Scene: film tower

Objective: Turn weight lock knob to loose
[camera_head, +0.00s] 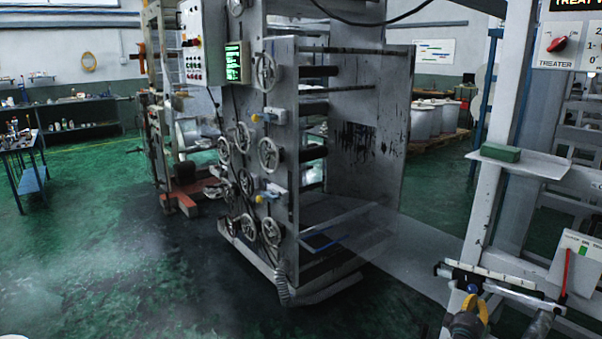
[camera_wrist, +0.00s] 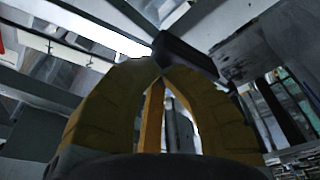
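My gripper (camera_head: 476,300), with yellow fingers, is at the lower right in the head view, at a rail on the right-hand frame. A small blue knob-like part (camera_head: 472,288) shows at its fingertips; I cannot tell whether it is the weight lock knob. In the wrist view my gripper's fingers (camera_wrist: 161,66) arch inward and their tips come together. A dark block (camera_wrist: 186,54) shows at or just beyond the tips; whether they touch it is unclear. An orange strip (camera_wrist: 152,115) shows between the fingers. No loose or lock marking is readable.
A panel with a red lever (camera_head: 566,270) stands close to the right of my gripper. A green block (camera_head: 500,152) lies on a shelf above. A machine with several handwheels (camera_head: 268,155) stands at centre. Green floor (camera_head: 110,260) is open at left.

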